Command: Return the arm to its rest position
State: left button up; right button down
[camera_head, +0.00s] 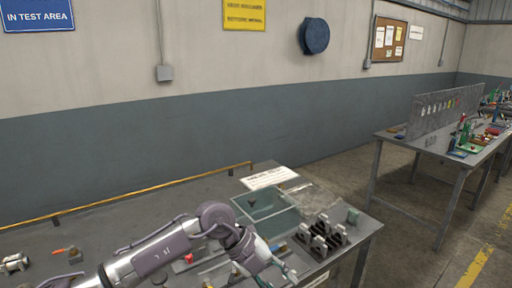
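One of my arms reaches in from the lower left over the grey workbench (130,220). It is my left arm, and its gripper (278,276) is low over the bench's front right part, close to the bottom edge of the picture. Its fingers look spread apart, with nothing seen between them; the tips are small and partly cut off. My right gripper is not in view.
A white sign (268,178) is behind the bin. Small parts (66,253) lie at left. A second table (440,147) stands at right, across open floor.

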pick_arm(q)
jog(key=s+d+r+n+t+h, duration=0.4)
jog(key=d+r+h, duration=0.4)
jog(key=r+h, duration=0.4)
jog(key=w+a+r+n+t+y, duration=0.2)
jog(key=w+a+n+t, duration=0.2)
jog(key=a+n+t, duration=0.6)
jog(key=a+f+n+t+y, duration=0.5)
jog(key=a+f+n+y, duration=0.75)
jog(key=n+y, duration=0.2)
jog(key=s+a+f+n+g+y, duration=0.1)
jog(key=s+a+f+g+y, duration=0.1)
jog(key=s+a+f+g, duration=0.35)
jog(key=s+a+f+n+g+y, duration=0.1)
jog(key=s+a+f+g+y, duration=0.15)
jog(key=s+f, duration=0.55)
jog(key=s+a+f+g+h, duration=0.1)
jog(key=s+f+g, duration=0.2)
jog(key=s, duration=0.3)
jog(key=s+a+f+g, duration=0.2)
jog(key=s+f+g, duration=0.15)
jog(key=s, duration=0.35)
notch_tip(320, 180, down, 25)
jog(key=g, duration=0.1)
jog(key=s+a+f+g, duration=0.1)
jog(key=s+a+f, duration=0.1)
jog(key=s+f, duration=1.5)
jog(key=shift+s+a, duration=0.3)
jog(key=shift+s, duration=0.05)
